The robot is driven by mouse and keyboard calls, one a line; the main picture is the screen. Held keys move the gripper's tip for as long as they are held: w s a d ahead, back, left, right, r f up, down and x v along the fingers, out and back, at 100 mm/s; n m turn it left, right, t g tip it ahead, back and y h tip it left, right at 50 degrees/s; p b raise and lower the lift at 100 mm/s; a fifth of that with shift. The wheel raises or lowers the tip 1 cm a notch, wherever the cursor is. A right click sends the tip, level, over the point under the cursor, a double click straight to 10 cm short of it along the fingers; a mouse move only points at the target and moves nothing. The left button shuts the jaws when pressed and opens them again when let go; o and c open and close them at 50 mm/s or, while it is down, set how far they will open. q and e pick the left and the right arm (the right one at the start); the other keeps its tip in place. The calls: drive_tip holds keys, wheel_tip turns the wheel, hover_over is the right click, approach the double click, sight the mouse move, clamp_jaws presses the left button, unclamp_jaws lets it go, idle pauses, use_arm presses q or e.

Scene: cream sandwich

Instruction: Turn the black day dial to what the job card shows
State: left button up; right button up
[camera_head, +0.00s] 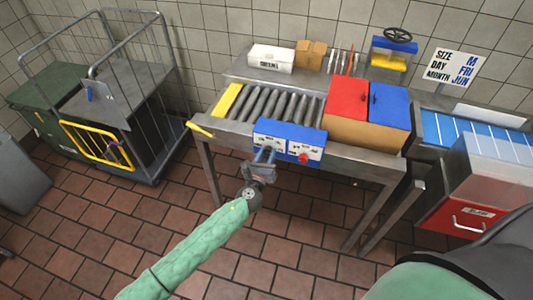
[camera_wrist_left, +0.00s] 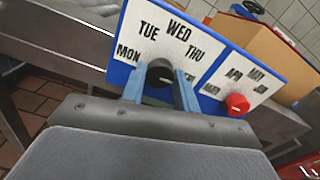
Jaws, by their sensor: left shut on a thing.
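The job card (camera_head: 452,68) at the back right reads SIZE M, DAY FRI, MONTH JUN. The blue dial box (camera_head: 292,131) is on the front edge of the steel table. In the left wrist view the black day dial (camera_wrist_left: 159,73) sits below the labels MON, TUE, WED and THU; a label to its right is partly covered by a finger. A short white mark shows on the dial's lower right; its exact setting is hard to tell. My left gripper (camera_wrist_left: 160,88) is shut on the black dial, one finger on each side. My right gripper is out of view.
A red dial (camera_wrist_left: 237,104) with month labels is right of the black dial, close to my right-hand finger. Red and blue lids (camera_head: 348,97) top a cardboard-coloured box behind it. Rollers (camera_head: 272,104) lie behind the dial box. A wire cart (camera_head: 115,90) stands left.

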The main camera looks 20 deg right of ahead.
use_arm(q)
drive_tip(key=shift+f, duration=0.15)
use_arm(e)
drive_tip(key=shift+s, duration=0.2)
use_arm(q)
drive_tip(key=shift+s, duration=0.1)
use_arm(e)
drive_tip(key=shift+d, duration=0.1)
use_arm(q)
drive_tip(key=o, duration=1)
drive_tip(key=shift+c, duration=0.2)
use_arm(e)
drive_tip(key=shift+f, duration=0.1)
use_arm(q)
drive_tip(key=shift+s+a, duration=0.2)
drive_tip(key=b+v, duration=0.2)
drive_tip(key=v, duration=0.5)
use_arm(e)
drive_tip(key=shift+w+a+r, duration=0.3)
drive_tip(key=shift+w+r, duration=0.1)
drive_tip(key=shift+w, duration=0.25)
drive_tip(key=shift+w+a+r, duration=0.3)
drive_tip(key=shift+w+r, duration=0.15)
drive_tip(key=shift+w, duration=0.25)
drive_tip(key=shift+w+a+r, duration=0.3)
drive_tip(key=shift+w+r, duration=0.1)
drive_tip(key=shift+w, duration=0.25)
